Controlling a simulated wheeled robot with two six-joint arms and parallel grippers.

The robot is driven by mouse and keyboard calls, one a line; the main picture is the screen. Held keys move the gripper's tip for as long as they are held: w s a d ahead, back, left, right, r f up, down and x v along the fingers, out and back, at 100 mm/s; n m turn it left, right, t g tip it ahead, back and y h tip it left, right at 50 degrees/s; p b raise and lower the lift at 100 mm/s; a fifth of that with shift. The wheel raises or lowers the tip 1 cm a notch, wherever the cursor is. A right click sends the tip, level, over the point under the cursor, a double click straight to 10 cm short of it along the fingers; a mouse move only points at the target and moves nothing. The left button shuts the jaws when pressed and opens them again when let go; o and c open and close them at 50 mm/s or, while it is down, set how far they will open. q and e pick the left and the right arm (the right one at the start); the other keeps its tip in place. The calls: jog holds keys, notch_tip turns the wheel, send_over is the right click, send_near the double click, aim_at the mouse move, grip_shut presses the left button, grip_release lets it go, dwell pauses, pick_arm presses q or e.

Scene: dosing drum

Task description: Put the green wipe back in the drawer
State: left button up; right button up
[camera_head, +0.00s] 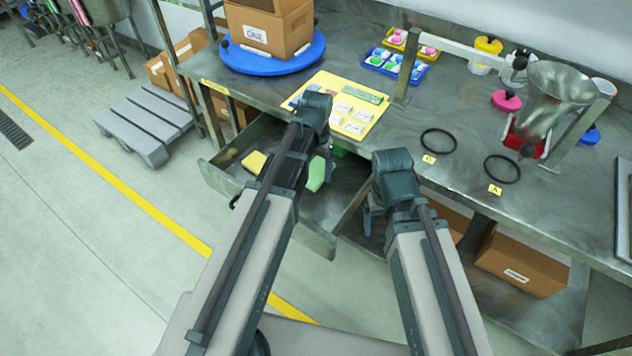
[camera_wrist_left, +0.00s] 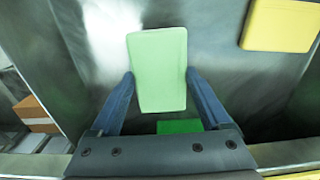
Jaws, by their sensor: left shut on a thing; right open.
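The light green wipe (camera_wrist_left: 158,70) is between the two fingers of my left gripper (camera_wrist_left: 159,82), which is shut on its side edges. In the head view the green wipe (camera_head: 317,174) shows beside my left arm, over the open drawer (camera_head: 325,238). I cannot tell whether it touches the drawer floor. My left arm hides much of that gripper there. My right gripper (camera_head: 372,207) is open near the drawer's right side, its fingers partly hidden by my arm.
A yellow wipe (camera_head: 254,161) lies in the drawer, left of my left arm. A darker green piece (camera_wrist_left: 180,127) shows near the left gripper's base. Above the drawer, the bench holds a yellow board (camera_head: 372,118) with cards. Two black rings (camera_head: 438,141) lie farther right.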

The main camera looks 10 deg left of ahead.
aim_at(316, 171)
pick_arm(q)
jog(key=shift+f+b, duration=1.8)
jog(key=shift+f, duration=0.1)
jog(key=shift+f, duration=0.15)
jog(key=o, duration=1)
jog(key=shift+r, duration=0.2)
notch_tip(316, 171, up, 12)
jog(key=p, duration=1.2)
jog(key=shift+r, duration=0.1)
jog(key=shift+f, duration=0.2)
notch_tip(316, 171, down, 12)
jog(key=b, duration=1.2)
